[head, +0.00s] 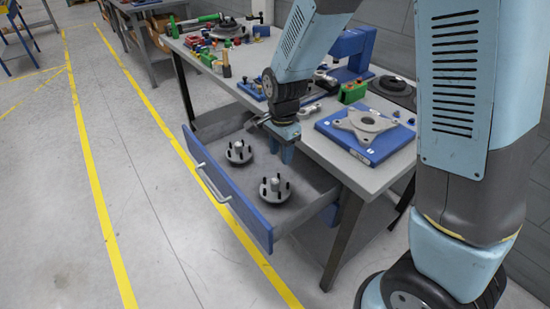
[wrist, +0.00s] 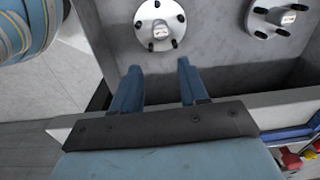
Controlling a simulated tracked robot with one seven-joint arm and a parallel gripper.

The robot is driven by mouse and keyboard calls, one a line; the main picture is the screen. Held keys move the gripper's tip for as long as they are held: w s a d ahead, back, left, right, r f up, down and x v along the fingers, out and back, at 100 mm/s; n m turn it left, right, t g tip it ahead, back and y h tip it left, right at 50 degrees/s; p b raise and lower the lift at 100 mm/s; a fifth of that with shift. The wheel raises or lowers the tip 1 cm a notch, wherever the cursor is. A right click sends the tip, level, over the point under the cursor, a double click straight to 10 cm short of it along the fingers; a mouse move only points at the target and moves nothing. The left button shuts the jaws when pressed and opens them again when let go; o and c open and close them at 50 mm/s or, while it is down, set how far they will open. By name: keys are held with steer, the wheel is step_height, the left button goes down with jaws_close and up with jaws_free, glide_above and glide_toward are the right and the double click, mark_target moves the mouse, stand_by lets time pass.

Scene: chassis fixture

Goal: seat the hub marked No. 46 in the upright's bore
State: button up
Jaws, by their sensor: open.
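Two silver hubs with black studs sit in the open blue-fronted drawer, one at the back (head: 239,152) and one nearer the front (head: 275,188). In the wrist view one hub (wrist: 148,28) lies just beyond my fingertips and the other (wrist: 265,17) is at upper right. Small marks on their centres are too small to read, so I cannot tell which is No. 46. My gripper (head: 287,153) is over the drawer beside the bench edge. Its blue fingers (wrist: 160,64) are apart, with nothing between them.
The drawer (head: 228,190) is pulled out under the grey bench (head: 205,70). A blue base with a grey flanged plate (head: 368,124) lies at the bench's near end. A green block (head: 353,91), dark discs and several tools stand farther along. Open floor lies left of the drawer.

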mark_target(275, 181)
steer(key=f, duration=0.1)
steer(key=a+f, duration=0.1)
steer(key=shift+s+a+f+m, duration=0.2)
steer(key=shift+a+f+m, duration=0.1)
steer(key=shift+f, duration=4)
steer(key=shift+r, duration=0.1)
steer(key=shift+c, duration=0.2)
steer(key=c, duration=0.8)
jaws_close()
steer(key=shift+r, duration=0.25)
steer(key=shift+r, duration=0.75)
steer(key=shift+r, duration=0.2)
